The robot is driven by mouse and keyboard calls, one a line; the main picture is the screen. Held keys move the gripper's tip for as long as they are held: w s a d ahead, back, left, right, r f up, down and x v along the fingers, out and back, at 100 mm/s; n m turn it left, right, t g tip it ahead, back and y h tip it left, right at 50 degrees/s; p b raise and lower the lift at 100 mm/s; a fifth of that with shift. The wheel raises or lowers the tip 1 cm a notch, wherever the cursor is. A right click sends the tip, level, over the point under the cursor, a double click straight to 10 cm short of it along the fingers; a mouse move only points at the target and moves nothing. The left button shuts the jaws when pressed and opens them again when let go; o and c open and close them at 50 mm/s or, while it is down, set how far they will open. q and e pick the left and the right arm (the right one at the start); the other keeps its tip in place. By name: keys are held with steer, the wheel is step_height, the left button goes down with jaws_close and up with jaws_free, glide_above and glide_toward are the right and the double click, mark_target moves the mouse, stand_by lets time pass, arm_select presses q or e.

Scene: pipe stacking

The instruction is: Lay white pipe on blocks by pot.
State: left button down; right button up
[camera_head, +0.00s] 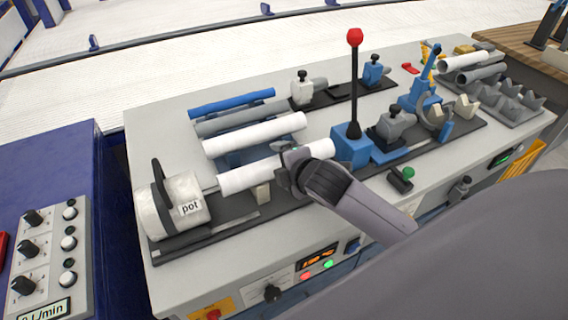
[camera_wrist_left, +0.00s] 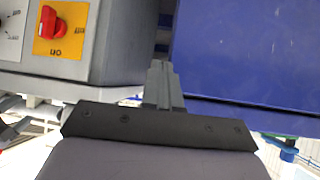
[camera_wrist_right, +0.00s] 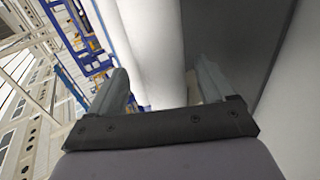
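One white pipe (camera_head: 250,176) lies level beside the pot (camera_head: 172,208), its left end close to the pot's right side. My right gripper (camera_head: 290,168) is around the pipe's middle. In the right wrist view, its fingers (camera_wrist_right: 162,88) stand apart on either side of the white pipe (camera_wrist_right: 155,45), with narrow gaps. My left gripper (camera_wrist_left: 162,84) is shut and empty, outside the head view.
A grey pipe (camera_head: 240,118) and a blue pipe (camera_head: 232,103) lie farther back. A lever with a red knob (camera_head: 354,80) and blue clamps stand right of the pipe. A blue cabinet (camera_head: 70,165) stands left of the bench.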

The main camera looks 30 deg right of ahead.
steer(key=shift+s, duration=0.1)
steer(key=v, duration=0.7)
steer(key=shift+s, duration=0.1)
